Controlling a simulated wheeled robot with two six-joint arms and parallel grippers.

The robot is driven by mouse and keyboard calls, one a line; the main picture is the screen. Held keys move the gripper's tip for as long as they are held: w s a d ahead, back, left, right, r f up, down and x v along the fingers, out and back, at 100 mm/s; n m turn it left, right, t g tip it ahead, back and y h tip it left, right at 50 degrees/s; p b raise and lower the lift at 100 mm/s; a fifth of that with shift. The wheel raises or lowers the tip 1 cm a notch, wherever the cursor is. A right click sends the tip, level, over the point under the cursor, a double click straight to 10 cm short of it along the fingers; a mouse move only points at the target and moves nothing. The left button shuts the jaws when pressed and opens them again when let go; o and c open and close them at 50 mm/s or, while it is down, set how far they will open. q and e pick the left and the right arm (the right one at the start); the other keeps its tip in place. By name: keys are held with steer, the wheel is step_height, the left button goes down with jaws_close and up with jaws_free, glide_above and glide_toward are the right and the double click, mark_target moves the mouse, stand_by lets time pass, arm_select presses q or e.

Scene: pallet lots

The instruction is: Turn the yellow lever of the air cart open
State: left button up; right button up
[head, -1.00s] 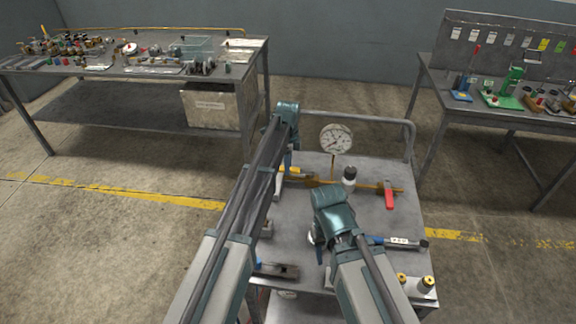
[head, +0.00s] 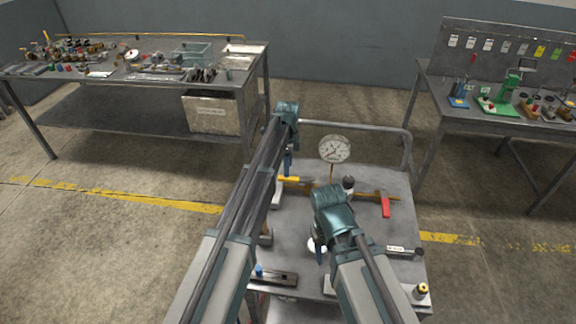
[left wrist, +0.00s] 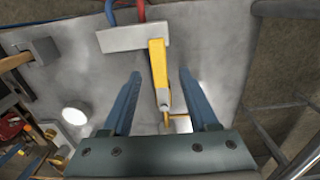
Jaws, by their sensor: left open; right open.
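The yellow lever (left wrist: 158,68) of the air cart (head: 345,265) runs lengthwise between the fingers of my left gripper (left wrist: 160,78) in the left wrist view, with gaps on both sides. A pale block (left wrist: 134,37) with red and blue hoses sits at its far end. The lever also shows in the head view (head: 291,180), partly behind my left arm. My left gripper (head: 288,170) is open and points down over the cart's left side. My right gripper (head: 319,254) is open over the middle of the cart; its fingers are mostly hidden.
A round gauge (head: 334,149) stands at the cart's back, with a red handle (head: 385,205) to its right. A rail (head: 350,126) bounds the back. A cluttered bench (head: 150,73) stands at the back left, another bench (head: 480,107) at the right.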

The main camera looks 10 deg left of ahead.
arm_select(q)
step_height(320, 180, up, 9)
steer(key=p, duration=0.8)
steer(key=shift+r, duration=0.15)
steer(key=s+d+f+n+y+b, duration=0.1)
steer(key=s+n, duration=1.4)
steer(key=s, duration=1.8)
steer(key=shift+s+d+f+b, duration=0.4)
steer(key=shift+d+f+b, duration=0.25)
steer(key=shift+b, duration=0.05)
steer(key=shift+c, duration=0.8)
steer(key=shift+s, duration=0.1)
